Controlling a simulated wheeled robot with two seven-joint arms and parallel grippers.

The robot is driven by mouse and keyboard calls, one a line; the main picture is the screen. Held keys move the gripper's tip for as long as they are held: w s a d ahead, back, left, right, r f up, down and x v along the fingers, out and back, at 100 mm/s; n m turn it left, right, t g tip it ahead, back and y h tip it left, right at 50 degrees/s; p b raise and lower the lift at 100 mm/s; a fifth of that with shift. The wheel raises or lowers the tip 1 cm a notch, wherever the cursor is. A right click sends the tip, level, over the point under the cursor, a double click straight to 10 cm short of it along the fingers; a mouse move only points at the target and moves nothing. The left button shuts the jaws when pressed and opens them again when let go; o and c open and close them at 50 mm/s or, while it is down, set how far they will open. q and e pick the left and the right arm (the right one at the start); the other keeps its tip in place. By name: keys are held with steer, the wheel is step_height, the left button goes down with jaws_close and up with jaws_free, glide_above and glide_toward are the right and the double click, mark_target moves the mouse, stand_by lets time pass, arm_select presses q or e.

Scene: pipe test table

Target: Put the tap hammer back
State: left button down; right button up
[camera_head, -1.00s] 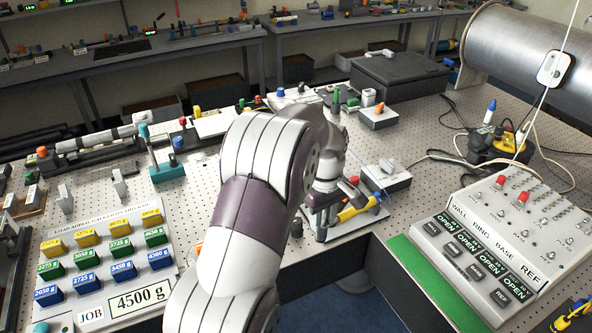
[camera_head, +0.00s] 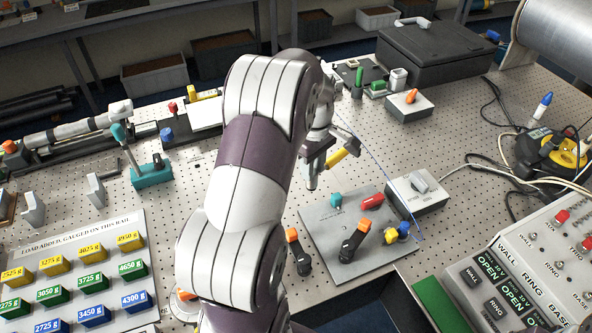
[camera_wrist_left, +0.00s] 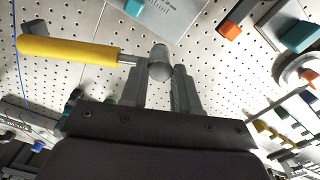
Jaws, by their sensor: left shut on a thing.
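The tap hammer has a yellow handle (camera_head: 345,156) and a grey cylindrical head (camera_wrist_left: 160,63). My left gripper (camera_head: 316,168) is shut on the hammer at its head, and the handle sticks out to the left in the left wrist view (camera_wrist_left: 70,49). The hammer appears to be above the perforated table, behind the grey plate (camera_head: 318,226) in the head view. My right gripper is in neither view.
The plate carries orange-topped black clips (camera_head: 355,240) and small coloured pieces. A grey switch box (camera_head: 418,194) stands right of it. A teal stand (camera_head: 151,173) and the load rack (camera_head: 75,270) lie left. A black case (camera_head: 435,52) stands behind. A thin blue line crosses the table.

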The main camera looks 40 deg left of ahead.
arm_select(q)
steer(key=a+f+p, duration=0.1)
steer(key=a+f, duration=0.3)
steer(key=a, duration=0.1)
steer(key=s+a+f+p, duration=0.1)
steer(key=a+f, duration=0.1)
steer(key=f, duration=0.1)
steer(key=shift+a+p, duration=0.2)
steer(key=shift+p, duration=0.15)
steer(key=shift+s+d+f, duration=0.2)
steer(key=shift+f, duration=0.25)
steer(key=shift+w+a+f, duration=0.1)
steer(key=shift+a+f, duration=0.05)
steer(key=c, duration=0.8)
jaws_free()
steer(key=shift+f, duration=0.1)
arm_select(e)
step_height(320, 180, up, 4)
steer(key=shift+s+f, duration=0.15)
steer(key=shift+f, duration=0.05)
